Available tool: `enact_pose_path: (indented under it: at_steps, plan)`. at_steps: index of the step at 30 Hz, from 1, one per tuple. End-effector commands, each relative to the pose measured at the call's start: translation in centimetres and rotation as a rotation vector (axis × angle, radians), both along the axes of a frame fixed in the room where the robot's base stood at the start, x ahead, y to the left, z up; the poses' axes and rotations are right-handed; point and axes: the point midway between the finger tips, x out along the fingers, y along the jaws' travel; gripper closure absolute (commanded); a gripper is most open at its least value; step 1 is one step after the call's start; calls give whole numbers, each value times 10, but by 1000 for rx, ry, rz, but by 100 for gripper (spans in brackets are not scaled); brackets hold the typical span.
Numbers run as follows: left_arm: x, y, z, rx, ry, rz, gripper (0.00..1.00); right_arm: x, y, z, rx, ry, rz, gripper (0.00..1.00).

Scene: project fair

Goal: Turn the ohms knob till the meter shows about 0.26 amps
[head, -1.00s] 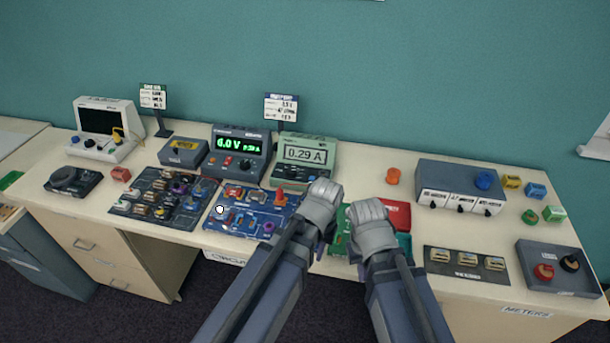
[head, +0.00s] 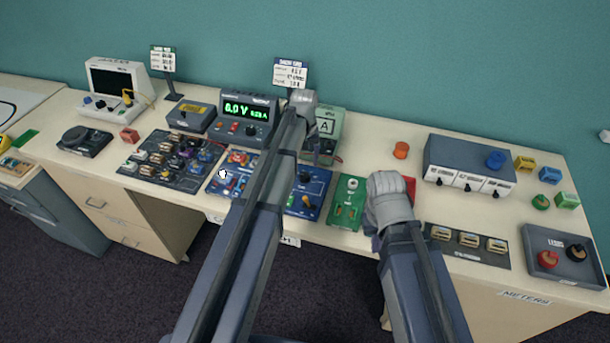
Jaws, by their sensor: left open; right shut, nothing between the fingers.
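The meter (head: 330,127) stands at the back of the bench; my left arm covers most of its display, leaving only the "A" readable. The blue circuit board (head: 313,180) lies in front, crossed by my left arm. I cannot make out the ohms knob; it may be behind that arm. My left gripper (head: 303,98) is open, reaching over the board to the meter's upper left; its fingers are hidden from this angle.
The power supply (head: 249,118) reads 6.0 V; its small current figure is blurred. A dark parts board (head: 150,170) lies left. A grey switch box (head: 455,160), an orange knob (head: 401,150) and loose coloured blocks are right.

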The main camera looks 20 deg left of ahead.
Motion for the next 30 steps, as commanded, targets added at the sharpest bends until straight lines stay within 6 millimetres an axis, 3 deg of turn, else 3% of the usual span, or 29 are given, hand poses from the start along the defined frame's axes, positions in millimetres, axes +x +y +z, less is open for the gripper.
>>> enact_pose_path:
  at_steps: [1,12,23,30]
  plan:
    - [0,0,-12,0,0,-1,29,0,0,-12,0,0,0,100]
    - [0,0,-57,0,0,-1,29,0,0,-57,0,0,-1,100]
    - [0,0,-60,0,0,-1,29,0,0,-60,0,0,-1,100]
    - [0,0,-60,0,0,-1,53,0,0,-60,0,0,-1,100]
